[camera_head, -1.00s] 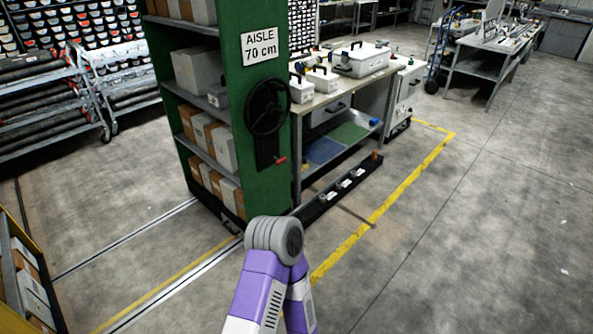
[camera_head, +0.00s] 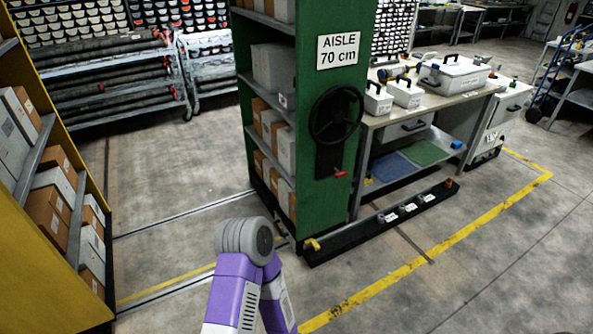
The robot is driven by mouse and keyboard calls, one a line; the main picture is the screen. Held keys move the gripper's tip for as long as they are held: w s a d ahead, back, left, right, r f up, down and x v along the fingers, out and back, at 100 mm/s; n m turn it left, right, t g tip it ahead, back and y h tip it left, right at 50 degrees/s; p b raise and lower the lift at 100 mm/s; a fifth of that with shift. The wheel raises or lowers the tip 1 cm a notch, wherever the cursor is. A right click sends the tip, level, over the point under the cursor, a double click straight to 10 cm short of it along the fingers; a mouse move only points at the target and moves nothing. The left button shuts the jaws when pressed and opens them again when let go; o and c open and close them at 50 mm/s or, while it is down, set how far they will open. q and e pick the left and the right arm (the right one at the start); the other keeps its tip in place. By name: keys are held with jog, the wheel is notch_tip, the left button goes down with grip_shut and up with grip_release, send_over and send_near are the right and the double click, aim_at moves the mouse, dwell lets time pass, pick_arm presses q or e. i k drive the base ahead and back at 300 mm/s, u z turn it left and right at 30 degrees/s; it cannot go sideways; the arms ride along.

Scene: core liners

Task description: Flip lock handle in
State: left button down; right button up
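A small red handle (camera_head: 341,174) sticks out low on the green end panel (camera_head: 335,85) of a shelf unit, below a black hand wheel (camera_head: 336,115). It looks like the lock handle, and it points to the right. Neither of my grippers shows in the head view.
A yellow shelf unit (camera_head: 40,205) with boxes stands at left, across an open aisle with floor rails (camera_head: 185,215). A workbench (camera_head: 430,100) with white cases is right of the green panel. A low black bar (camera_head: 385,222) lies before it. The right floor is clear.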

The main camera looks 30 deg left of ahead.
aim_at(339, 174)
jog(key=u, duration=0.3)
jog(key=i, duration=1.5)
jog(key=z, duration=0.7)
